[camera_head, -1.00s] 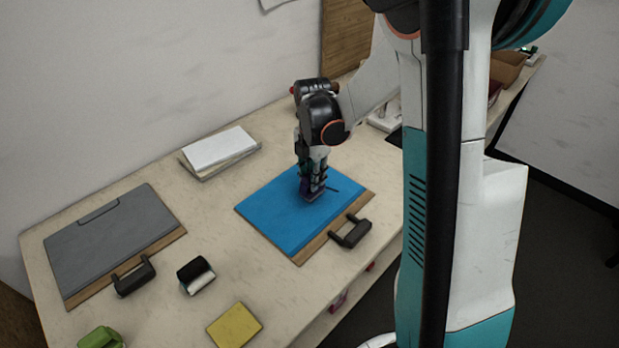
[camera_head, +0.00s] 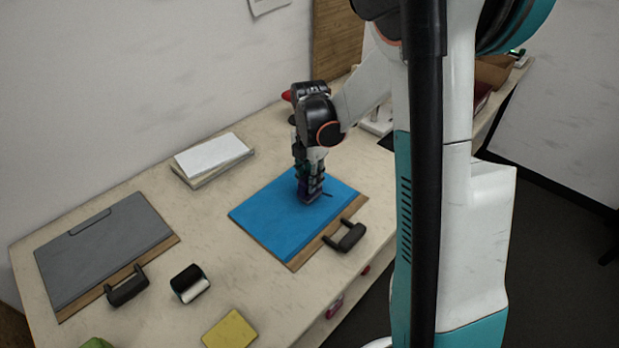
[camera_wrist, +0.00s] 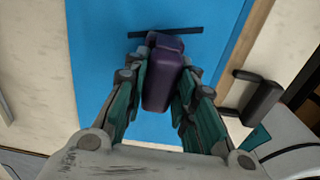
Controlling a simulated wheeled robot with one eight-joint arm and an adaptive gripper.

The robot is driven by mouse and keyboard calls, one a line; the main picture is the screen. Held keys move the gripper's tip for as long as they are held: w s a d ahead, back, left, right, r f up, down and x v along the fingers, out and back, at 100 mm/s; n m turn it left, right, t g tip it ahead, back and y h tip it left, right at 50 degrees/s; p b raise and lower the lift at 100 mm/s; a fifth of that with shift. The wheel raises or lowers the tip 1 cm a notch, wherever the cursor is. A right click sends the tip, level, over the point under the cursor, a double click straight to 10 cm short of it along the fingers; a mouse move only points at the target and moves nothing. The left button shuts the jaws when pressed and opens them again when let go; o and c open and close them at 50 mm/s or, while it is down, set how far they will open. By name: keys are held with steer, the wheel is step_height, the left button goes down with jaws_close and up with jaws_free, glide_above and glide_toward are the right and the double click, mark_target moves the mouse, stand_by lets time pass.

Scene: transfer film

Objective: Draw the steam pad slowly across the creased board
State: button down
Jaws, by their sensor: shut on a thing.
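My gripper (camera_head: 312,194) points down over the blue board (camera_head: 268,226) and is shut on a purple pad (camera_wrist: 162,78), likely the steam pad. In the wrist view the pad sits between both fingers. The blue board (camera_wrist: 98,45) lies under it. A thin dark strip (camera_wrist: 190,31) on the board, perhaps the crease, runs just past the pad's far end. The pad is low over or on the board; I cannot tell whether it touches. In the head view my fingers hide most of the pad.
The blue board has a brown edge and a black handle (camera_head: 345,237). A grey board (camera_head: 105,250) with another handle (camera_head: 127,286) lies left. A black-and-white roll (camera_head: 189,283), a yellow pad (camera_head: 230,330) and stacked white slabs (camera_head: 212,155) stand around. Bare tabletop separates the boards.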

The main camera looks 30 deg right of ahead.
steer(key=shift+d, duration=0.1)
stand_by(0.3)
steer(key=shift+w+d, duration=0.25)
steer(key=shift+d, duration=0.4)
steer(key=shift+w+d, duration=0.25)
steer(key=shift+d, duration=0.4)
steer(key=shift+w+d, duration=0.25)
steer(key=shift+d, duration=0.4)
step_height(320, 180, up, 8)
steer(key=p, duration=0.4)
steer(key=shift+p, duration=0.4)
stand_by(0.4)
